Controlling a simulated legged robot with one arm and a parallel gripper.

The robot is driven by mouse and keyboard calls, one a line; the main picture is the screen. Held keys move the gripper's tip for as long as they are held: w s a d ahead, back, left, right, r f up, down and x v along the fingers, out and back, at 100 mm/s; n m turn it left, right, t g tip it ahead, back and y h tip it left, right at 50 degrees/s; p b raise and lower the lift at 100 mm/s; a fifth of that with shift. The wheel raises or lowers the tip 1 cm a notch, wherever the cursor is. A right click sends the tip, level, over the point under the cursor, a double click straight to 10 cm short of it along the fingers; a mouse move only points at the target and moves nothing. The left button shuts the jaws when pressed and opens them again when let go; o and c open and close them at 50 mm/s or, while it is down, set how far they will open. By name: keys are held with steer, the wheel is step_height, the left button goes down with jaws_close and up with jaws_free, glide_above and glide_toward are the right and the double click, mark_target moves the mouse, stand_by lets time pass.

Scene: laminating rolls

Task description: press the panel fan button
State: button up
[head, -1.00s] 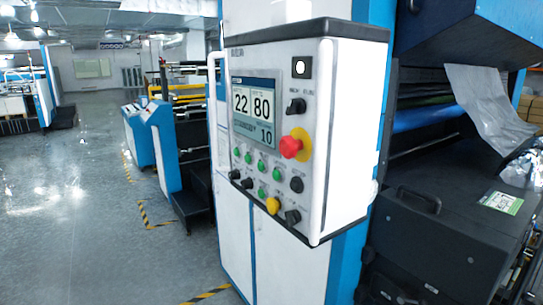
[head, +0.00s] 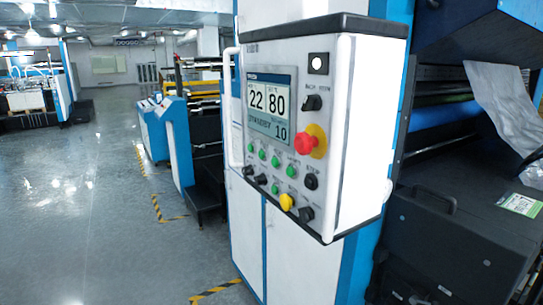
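The control panel (head: 350,150) is a white box with a black top edge, mounted on a blue and white machine, right of centre in the head view. Its screen (head: 270,105) reads 22, 80 and 10. Below the screen are several green buttons (head: 276,161), black knobs (head: 306,213) and a yellow knob (head: 287,201). The small labels are too blurred to tell which button is the fan. My gripper is not in view.
A white vertical handle bar (head: 232,110) runs along the panel's left side. A black machine housing (head: 440,240) stands at the right. Other blue machines (head: 178,140) stand behind at left. Grey floor (head: 90,220) with yellow-black tape is open at left.

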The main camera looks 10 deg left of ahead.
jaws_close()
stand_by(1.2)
